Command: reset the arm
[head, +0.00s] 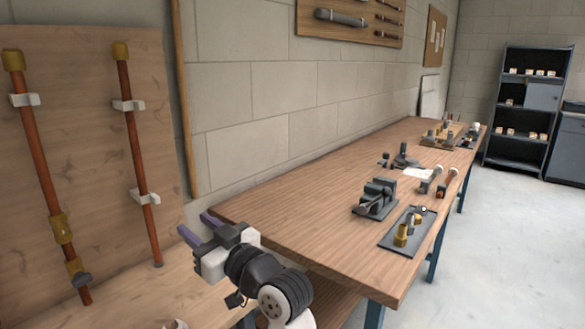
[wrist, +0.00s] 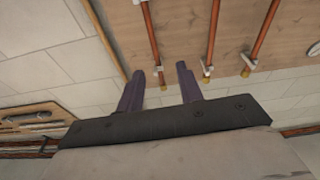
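My gripper (head: 197,227) is raised in front of the near left corner of the wooden workbench (head: 300,214) in the head view. Its two purple fingers stand apart with nothing between them, pointing toward the wall and pipe board. In the wrist view the same fingers (wrist: 160,82) are spread and empty, with the wall and copper pipes behind them. My arm below the gripper is partly cut off by the lower edge of the head view.
A wooden board (head: 85,150) with two copper pipes (head: 137,150) stands left of my gripper. The bench holds a vise (head: 376,198), a dark tray (head: 408,232) with brass fittings, and more tools farther back. Shelves (head: 522,110) stand at the back right. The floor right of the bench is clear.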

